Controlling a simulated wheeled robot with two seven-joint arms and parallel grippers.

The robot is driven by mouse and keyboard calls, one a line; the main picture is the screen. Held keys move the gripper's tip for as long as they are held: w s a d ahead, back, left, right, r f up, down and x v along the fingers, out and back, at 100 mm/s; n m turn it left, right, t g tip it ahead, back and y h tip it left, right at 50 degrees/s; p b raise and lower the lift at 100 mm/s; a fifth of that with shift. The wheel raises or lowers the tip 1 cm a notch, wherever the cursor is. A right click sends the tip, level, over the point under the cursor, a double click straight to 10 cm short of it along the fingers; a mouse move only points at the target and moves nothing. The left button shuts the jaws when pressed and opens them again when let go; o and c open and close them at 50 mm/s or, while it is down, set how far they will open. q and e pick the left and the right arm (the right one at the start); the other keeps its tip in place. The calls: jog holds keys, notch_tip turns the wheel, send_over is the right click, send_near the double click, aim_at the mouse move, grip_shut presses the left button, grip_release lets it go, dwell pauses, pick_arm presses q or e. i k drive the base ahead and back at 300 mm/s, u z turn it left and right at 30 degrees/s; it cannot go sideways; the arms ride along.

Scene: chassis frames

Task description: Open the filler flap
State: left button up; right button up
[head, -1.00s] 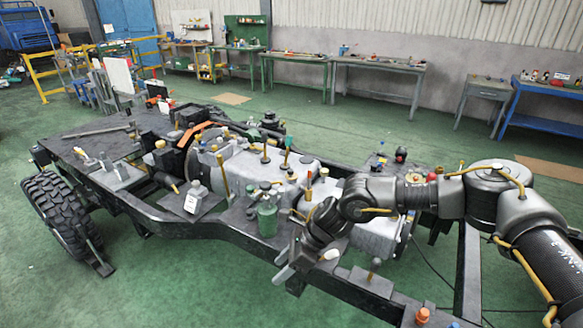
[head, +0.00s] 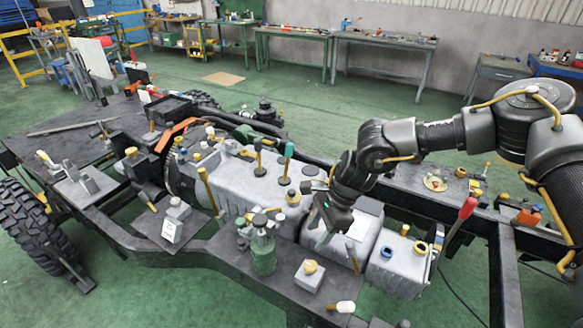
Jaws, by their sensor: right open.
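My right arm comes in from the right, and its dark right gripper (head: 330,212) points down over the pale grey metal box (head: 366,228) at the middle of the chassis frame. The jaws are open and I see nothing held; the fingertips are small and partly hidden by the wrist. I cannot pick out the filler flap for certain; it may be on this box or on the smaller grey tank (head: 400,268) beside it, which has blue and yellow round fittings on top. My left gripper is not in view.
A green glass bottle (head: 263,255) stands left of the gripper on the chassis frame (head: 215,250). Several upright levers rise from the long grey housing (head: 240,190) behind it. A red-topped lever (head: 467,208) stands to the right. Workbenches (head: 385,42) line the back wall.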

aim_at(293, 196)
jog(key=i, duration=0.9)
